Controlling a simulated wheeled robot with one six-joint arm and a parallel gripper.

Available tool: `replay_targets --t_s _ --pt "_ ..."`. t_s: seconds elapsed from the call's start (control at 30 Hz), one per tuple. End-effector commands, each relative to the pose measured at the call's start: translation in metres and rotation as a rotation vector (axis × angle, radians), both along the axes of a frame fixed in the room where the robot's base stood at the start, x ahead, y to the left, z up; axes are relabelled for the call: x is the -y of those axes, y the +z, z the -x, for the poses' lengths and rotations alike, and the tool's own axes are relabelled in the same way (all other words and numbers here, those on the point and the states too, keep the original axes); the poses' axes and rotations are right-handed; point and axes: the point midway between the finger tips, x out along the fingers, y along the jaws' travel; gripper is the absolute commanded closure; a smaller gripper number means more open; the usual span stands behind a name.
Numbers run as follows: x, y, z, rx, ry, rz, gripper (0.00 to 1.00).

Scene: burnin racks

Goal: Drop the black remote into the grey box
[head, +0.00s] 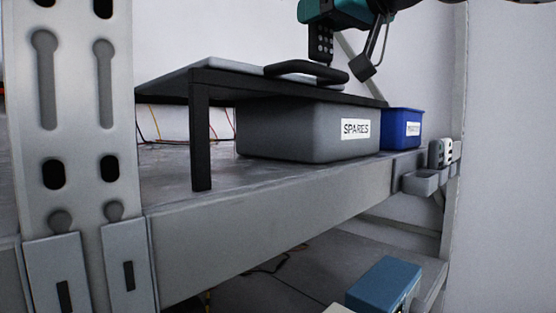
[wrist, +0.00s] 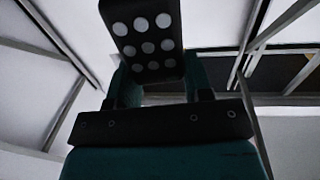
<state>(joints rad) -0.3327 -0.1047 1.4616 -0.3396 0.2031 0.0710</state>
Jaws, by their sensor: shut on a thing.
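My gripper (head: 322,28) is at the top right of the head view, shut on the black remote (head: 321,46). The remote hangs down below the teal gripper, its round light buttons showing. It also shows in the wrist view (wrist: 146,38), standing out past the jaws. The grey box (head: 290,132), labelled SPARES, stands on the rack shelf under a black raised platform. The remote is above the platform's level. The platform hides the box's top and inside, so I cannot tell what is in it.
The black platform (head: 201,140) overhangs the grey box. A black handle-like thing (head: 305,70) lies on it. A blue bin (head: 402,130) stands right of the grey box. A perforated grey rack post (head: 75,130) rises at left. A blue box (head: 384,284) sits on the lower shelf.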

Motion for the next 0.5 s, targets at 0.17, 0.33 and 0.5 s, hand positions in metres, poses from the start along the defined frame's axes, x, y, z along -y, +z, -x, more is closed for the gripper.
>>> replay_targets --t_s 0.17,0.33,0.5 --pt "0.0 -0.006 0.0002 0.001 0.0 -0.001 0.77" --pt "0.0 -0.0053 0.0001 0.001 0.0 0.0 0.52" --pt "0.0 -0.0054 0.0 0.001 0.0 0.0 0.24"
